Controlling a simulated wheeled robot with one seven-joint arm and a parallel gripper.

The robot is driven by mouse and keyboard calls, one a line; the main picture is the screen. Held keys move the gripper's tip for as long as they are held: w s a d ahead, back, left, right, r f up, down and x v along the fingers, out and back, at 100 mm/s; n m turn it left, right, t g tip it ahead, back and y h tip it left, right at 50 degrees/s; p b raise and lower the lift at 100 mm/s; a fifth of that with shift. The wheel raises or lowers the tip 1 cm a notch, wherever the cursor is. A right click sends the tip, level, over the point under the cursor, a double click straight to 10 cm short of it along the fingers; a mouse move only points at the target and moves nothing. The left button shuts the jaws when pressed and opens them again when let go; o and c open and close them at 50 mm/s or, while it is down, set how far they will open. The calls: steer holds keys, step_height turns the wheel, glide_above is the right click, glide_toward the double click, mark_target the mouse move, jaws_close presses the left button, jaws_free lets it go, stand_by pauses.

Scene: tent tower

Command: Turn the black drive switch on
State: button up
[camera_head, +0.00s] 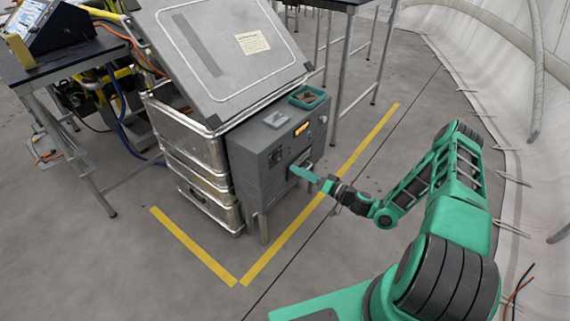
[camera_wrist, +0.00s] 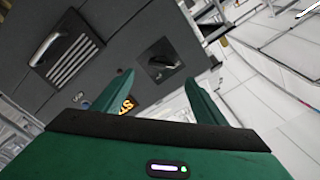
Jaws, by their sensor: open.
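The grey control box (camera_head: 262,175) stands against the metal crates in the head view. In the wrist view a black switch (camera_wrist: 160,64) shows on the dark grey panel, just past my two green fingertips. I cannot read its setting for sure. My gripper (camera_wrist: 158,77) is open and empty, with its fingertips on either side of the line toward the switch. In the head view my gripper (camera_head: 300,172) is close to the box's front and hides part of it. I cannot tell whether it touches.
A lit orange sign (camera_head: 302,128) is on the box's front, and shows partly behind the left finger. A teal tray (camera_head: 307,97) and a small light plate (camera_head: 276,119) sit on top. A louvred plate (camera_wrist: 72,60) is on the panel.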

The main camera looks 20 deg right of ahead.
mark_target(281, 160)
steer(key=x, duration=0.8)
steer(key=shift+w+a, duration=0.2)
steer(key=shift+w, duration=0.05)
steer(key=c, duration=1.1)
